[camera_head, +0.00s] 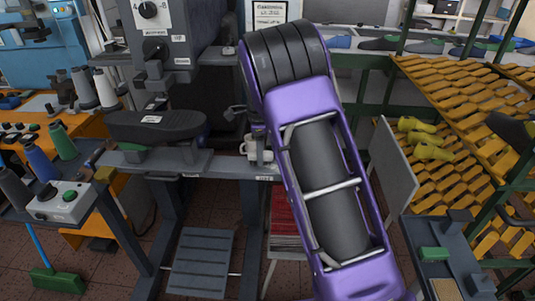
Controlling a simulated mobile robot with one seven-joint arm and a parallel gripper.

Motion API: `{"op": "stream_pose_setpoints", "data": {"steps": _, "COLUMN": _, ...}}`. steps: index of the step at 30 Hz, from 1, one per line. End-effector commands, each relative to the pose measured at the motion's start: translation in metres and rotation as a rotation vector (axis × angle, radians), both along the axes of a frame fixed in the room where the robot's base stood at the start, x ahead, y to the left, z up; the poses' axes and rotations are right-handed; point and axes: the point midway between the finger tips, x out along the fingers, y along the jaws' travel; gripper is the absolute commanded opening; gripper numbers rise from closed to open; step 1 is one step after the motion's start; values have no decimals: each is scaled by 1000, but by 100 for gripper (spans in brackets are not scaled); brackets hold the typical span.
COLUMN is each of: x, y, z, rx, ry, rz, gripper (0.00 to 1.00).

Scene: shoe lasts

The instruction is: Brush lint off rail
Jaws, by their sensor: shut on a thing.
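My purple and black arm (318,170) runs from the bottom edge up through the middle of the view and hides what lies behind it. I cannot make out my gripper or what it holds. A small dark part (235,112) shows just left of the arm, and I cannot tell what it belongs to. I cannot single out the rail for certain; a grey bench (225,167) with a straight front edge stands left of the arm. No lint can be made out. A green broom (57,280) stands on the floor at the lower left.
A dark machine with a black padded arm (155,125) stands over the bench. A white mug (258,148) is close to my arm. A control box (58,201) and thread spools are at left. An orange slatted rack (455,110) and a grey tray (475,270) are at right.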

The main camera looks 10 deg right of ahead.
Motion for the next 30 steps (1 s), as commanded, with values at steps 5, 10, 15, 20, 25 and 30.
{"op": "stream_pose_setpoints", "data": {"steps": 5, "x": 1, "y": 11, "z": -2, "rx": 1, "ry": 3, "rz": 1, "gripper": 0}}
{"op": "stream_pose_setpoints", "data": {"steps": 10, "x": 2, "y": 17, "z": -2, "rx": 2, "ry": 3, "rz": 2, "gripper": 0}}
{"op": "stream_pose_setpoints", "data": {"steps": 15, "x": 5, "y": 32, "z": -2, "rx": 2, "ry": 3, "rz": 4, "gripper": 0}}
{"op": "stream_pose_setpoints", "data": {"steps": 20, "x": 7, "y": 43, "z": -1, "rx": 1, "ry": 4, "rz": 2, "gripper": 0}}
{"op": "stream_pose_setpoints", "data": {"steps": 25, "x": 8, "y": 44, "z": -1, "rx": 1, "ry": 3, "rz": 1, "gripper": 0}}
{"op": "stream_pose_setpoints", "data": {"steps": 30, "x": 8, "y": 44, "z": 1, "rx": 0, "ry": 2, "rz": 1, "gripper": 0}}
